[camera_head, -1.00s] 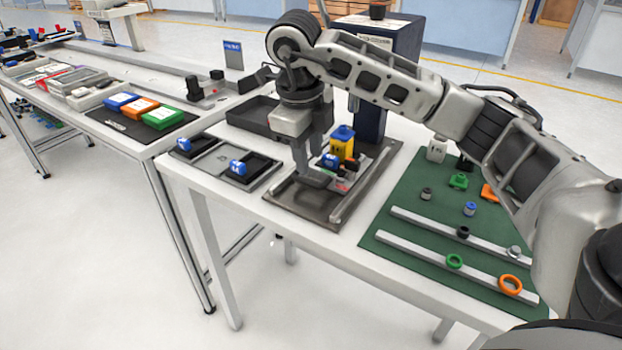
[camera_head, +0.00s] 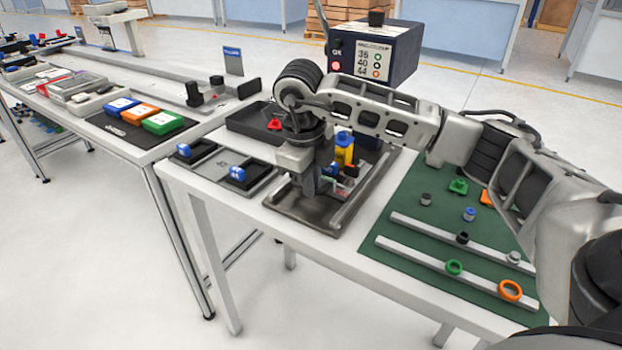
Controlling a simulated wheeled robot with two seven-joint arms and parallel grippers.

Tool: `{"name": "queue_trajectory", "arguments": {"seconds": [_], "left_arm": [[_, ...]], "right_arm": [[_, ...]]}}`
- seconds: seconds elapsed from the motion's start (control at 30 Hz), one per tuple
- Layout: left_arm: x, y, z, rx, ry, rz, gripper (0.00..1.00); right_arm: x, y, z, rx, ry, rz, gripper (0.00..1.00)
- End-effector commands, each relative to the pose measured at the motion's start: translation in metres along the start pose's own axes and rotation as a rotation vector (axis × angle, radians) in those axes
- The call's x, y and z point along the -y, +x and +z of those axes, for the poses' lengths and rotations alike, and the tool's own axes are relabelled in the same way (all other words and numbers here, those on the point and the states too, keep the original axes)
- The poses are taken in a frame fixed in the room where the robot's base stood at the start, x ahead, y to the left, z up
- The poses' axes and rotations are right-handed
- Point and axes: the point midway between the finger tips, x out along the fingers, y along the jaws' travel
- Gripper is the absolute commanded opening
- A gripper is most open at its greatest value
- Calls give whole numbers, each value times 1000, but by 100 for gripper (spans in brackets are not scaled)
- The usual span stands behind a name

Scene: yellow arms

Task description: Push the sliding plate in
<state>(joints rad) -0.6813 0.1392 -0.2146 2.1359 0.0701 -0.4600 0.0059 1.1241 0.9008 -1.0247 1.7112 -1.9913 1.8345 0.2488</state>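The sliding plate (camera_head: 353,181) is a light grey plate between two rails on a dark fixture (camera_head: 312,220). A yellow block with a blue top (camera_head: 344,148) and small colored parts stand at the plate. My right gripper (camera_head: 307,192) points down at the near-left side of the plate, low over the fixture. Its fingers hide part of the plate, and I cannot tell whether they touch it. The fingers look close together, but the gap between them is unclear. My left gripper is not in view.
A control box (camera_head: 376,52) with a display stands behind my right arm. A dark tray (camera_head: 246,122) lies behind the fixture. Blue-handled slots (camera_head: 210,160) are on the left. A green mat (camera_head: 402,228) with rails and rings covers the right side.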

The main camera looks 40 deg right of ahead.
Motion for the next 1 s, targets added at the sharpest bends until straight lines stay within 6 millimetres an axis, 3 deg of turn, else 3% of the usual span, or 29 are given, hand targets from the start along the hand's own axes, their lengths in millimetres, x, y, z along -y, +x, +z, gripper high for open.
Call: {"name": "queue_trajectory", "arguments": {"seconds": [0.3, 0.6, 0.7, 1.0], "left_arm": [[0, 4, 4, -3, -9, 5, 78], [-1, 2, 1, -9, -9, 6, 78], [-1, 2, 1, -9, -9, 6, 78], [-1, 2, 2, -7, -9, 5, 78]], "right_arm": [[41, 7, 0, 2, 10, -1, 0], [46, 6, -1, 3, 10, -6, 0], [47, 6, -1, 3, 11, -6, 33], [45, 7, -1, 1, 6, -3, 33]]}}
